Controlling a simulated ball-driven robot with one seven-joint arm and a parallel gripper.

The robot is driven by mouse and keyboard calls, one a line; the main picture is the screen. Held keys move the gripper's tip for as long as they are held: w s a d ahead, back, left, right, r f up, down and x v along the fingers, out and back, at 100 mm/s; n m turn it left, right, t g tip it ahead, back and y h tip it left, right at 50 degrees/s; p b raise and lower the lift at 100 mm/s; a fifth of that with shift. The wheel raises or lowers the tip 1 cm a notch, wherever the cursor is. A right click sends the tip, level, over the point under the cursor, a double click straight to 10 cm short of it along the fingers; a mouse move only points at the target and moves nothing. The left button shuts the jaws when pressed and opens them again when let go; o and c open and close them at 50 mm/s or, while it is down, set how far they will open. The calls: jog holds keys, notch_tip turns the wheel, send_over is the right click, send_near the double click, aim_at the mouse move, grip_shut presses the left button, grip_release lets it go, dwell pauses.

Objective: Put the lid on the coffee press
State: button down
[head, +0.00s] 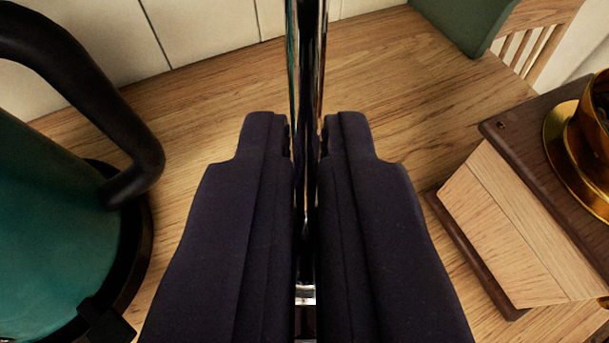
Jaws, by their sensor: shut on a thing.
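My gripper (306,135) is in the middle of the head view, its two dark fingers shut on a narrow, shiny metal piece (307,60). The piece looks like part of the coffee press lid, but I cannot tell for certain. It runs from between the fingers up past the top edge of the picture, with bright and dark reflections. A short bright metal part (305,293) shows low between the fingers. The fingers hide much of the held thing. I cannot make out the coffee press body in this view.
A teal kettle (50,235) with a black handle stands close on the left. A wooden coffee grinder (520,235) with a brass bowl (585,150) stands on the right. The wooden worktop (215,105) is bare behind the fingers. A chair with green fabric (465,20) is at the back right.

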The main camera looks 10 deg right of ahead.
jog(key=shift+f, duration=0.1)
jog(key=c, duration=1.5)
grip_release()
jog(key=p+v, duration=0.4)
jog(key=v, duration=0.7)
